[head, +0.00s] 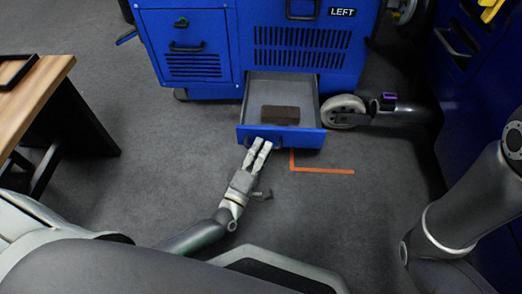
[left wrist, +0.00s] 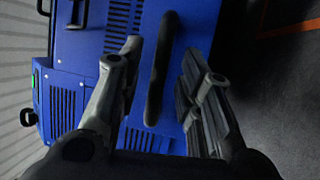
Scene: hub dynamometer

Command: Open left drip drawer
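The left drip drawer (head: 308,138) is slid out from the lower front of the blue machine, below the LEFT label (head: 342,12). Its grey inside shows, with a brown block (head: 280,115) lying in it. My left gripper (head: 260,143) is at the drawer's front, over its dark handle. In the left wrist view, the black handle (left wrist: 160,70) lies between the two spread fingers (left wrist: 160,75), with a visible gap on each side. The gripper is open around the handle and not closed on it.
A caster wheel (head: 344,110) stands just right of the drawer. An orange corner mark (head: 322,170) is on the floor in front. A wooden table (head: 35,95) stands at the left. The grey floor left of the drawer is clear.

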